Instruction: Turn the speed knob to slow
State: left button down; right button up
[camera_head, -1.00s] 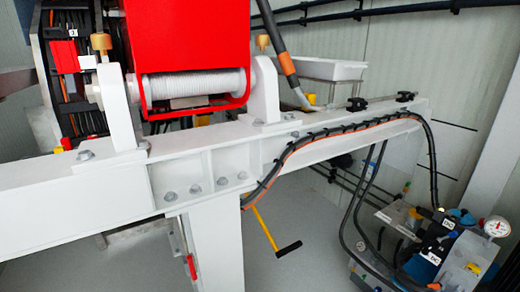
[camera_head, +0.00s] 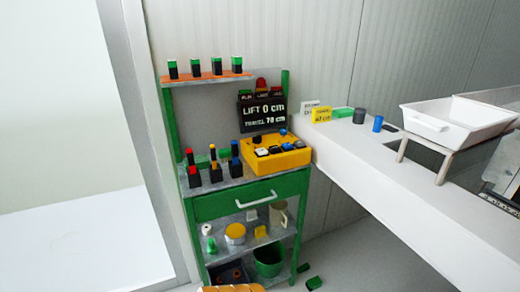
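A yellow control box (camera_head: 296,160) sits on the top shelf of a green cart, near the middle of the view. Several small black, white and blue controls are on its top. A small blue one (camera_head: 283,132) stands at its back edge. I cannot tell which control is the speed knob or how it is set. A black display (camera_head: 263,112) behind the box reads "LIFT 0 cm" and "TRAVEL 70 cm", with a red lamp (camera_head: 261,84) above it. Neither of my grippers is in view.
The green cart (camera_head: 240,206) has a drawer with a white handle, and lower shelves with a green bucket (camera_head: 269,262) and a mug. Several black blocks stand left of the box. A white beam (camera_head: 370,165) with a white tray (camera_head: 455,118) extends at right.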

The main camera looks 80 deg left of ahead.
aim_at(283, 132)
jog(key=u, duration=2.25)
jog(key=i+l, duration=0.35)
jog(key=i+l+z, duration=0.1)
jog(key=i+l, duration=0.25)
jog(key=i, duration=0.2)
